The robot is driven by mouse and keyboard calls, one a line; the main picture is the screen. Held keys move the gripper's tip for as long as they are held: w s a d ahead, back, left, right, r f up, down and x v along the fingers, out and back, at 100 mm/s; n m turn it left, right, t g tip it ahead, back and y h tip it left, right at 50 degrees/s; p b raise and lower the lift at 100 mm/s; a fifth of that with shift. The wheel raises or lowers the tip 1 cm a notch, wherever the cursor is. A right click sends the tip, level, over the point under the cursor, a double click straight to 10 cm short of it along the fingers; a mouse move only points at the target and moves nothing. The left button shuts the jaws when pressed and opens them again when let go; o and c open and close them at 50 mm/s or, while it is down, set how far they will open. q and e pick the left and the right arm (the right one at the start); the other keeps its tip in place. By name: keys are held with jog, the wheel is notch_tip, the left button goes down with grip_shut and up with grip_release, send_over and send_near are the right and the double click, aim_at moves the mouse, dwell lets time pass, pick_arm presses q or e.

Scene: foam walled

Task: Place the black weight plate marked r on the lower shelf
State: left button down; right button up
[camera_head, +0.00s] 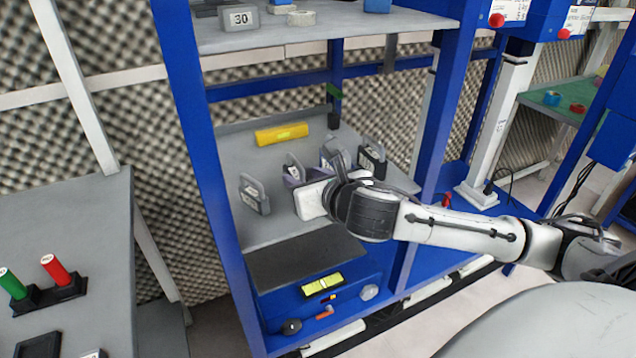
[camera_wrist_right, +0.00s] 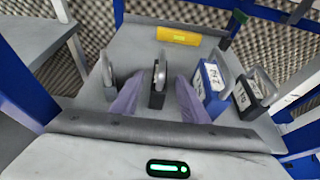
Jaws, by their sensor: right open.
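A dark weight plate (camera_wrist_right: 157,82) stands upright, seen edge-on, in the right wrist view. It also shows partly in the head view (camera_head: 293,163), standing on the grey lower shelf (camera_head: 275,225) of the blue rack. Its mark is not readable, so I cannot tell whether it is the r plate. My right gripper (camera_wrist_right: 159,92) is open, with one purple finger on each side of this plate and gaps visible. In the head view my right gripper (camera_head: 302,178) reaches in over the shelf from the right. My left gripper is out of view.
A grey plate (camera_head: 255,195) stands to the left, and a blue plate (camera_wrist_right: 212,85) and a black plate (camera_head: 372,160) to the right. A yellow block (camera_head: 282,134) lies behind. The upper shelf (camera_head: 330,32) is above, with blue posts (camera_head: 195,130) at the sides.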

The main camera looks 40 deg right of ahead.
jog(key=p+v, duration=0.2)
jog(key=v, duration=0.6)
jog(key=shift+s, duration=0.3)
jog(key=s+a+f+m+g+y, duration=0.2)
jog(key=s+a+f+m+g, duration=0.35)
jog(key=s+f+m, duration=0.8)
jog(key=s+a+f+m+g+y, duration=0.1)
jog(key=s+a+f+m+g, duration=0.5)
jog(key=m, duration=1.2)
jog(key=w+a+f+t+y, duration=0.1)
jog(key=a+f+t, duration=0.1)
jog(key=f, duration=0.5)
jog(key=w+a+f+t+y, duration=0.1)
jog(key=w+a+f+t, duration=0.1)
jog(key=f+t, duration=0.2)
notch_tip(320, 180, down, 3)
jog(key=shift+a+f+t, duration=0.15)
jog(key=shift+a+t, duration=0.15)
jog(key=shift+t, duration=0.05)
